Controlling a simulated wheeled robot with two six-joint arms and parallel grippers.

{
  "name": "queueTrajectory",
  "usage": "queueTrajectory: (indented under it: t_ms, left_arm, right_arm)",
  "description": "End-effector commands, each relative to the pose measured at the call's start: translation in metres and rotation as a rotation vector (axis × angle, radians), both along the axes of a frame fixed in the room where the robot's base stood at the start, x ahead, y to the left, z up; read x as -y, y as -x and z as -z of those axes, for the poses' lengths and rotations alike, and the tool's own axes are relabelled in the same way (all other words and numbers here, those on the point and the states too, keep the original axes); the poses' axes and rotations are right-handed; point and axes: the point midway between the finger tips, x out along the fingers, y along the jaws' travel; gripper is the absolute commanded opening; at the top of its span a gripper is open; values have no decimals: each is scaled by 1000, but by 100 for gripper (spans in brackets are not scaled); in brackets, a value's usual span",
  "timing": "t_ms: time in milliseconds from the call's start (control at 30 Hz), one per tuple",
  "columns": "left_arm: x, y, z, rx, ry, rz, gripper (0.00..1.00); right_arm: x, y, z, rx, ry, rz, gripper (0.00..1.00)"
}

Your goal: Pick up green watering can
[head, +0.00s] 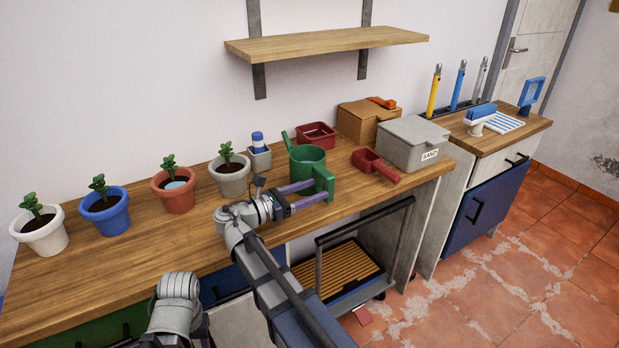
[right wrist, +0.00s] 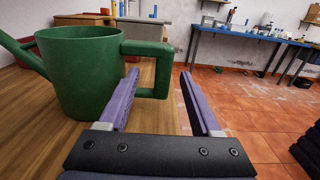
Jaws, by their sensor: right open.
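The green watering can (head: 307,164) stands upright on the wooden workbench, its spout to the left and its squared handle to the right. It fills the left of the right wrist view (right wrist: 82,75). My right gripper (head: 320,189) is open at the handle, in front of the can's body. In the right wrist view its purple fingers (right wrist: 160,78) lie either side of the handle's outer upright, apart from it as far as I can tell. My left arm shows at the bottom of the head view; its gripper does not clearly show.
A red scoop (head: 376,164) and a grey sand box (head: 412,142) stand right of the can. A red tray (head: 317,134) is behind it. A grey holder (head: 259,158) and several potted plants stand left. The workbench's front edge (head: 240,247) is close below my gripper.

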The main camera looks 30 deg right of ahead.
Motion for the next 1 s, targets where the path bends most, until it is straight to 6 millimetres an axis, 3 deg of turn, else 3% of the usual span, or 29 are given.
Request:
queueTrajectory:
  t_ms: [167, 433, 667, 1000]
  left_arm:
    - [0, 0, -1, 0, 0, 0, 50]
    - [0, 0, -1, 0, 0, 0, 50]
    - [0, 0, -1, 0, 0, 0, 50]
    - [0, 0, -1, 0, 0, 0, 50]
  right_arm:
    - [11, 2, -1, 1, -1, 3, 65]
    - [48, 2, -1, 1, -1, 3, 65]
    - [52, 0, -1, 1, -1, -1, 65]
    - [51, 1, -1, 1, -1, 0, 29]
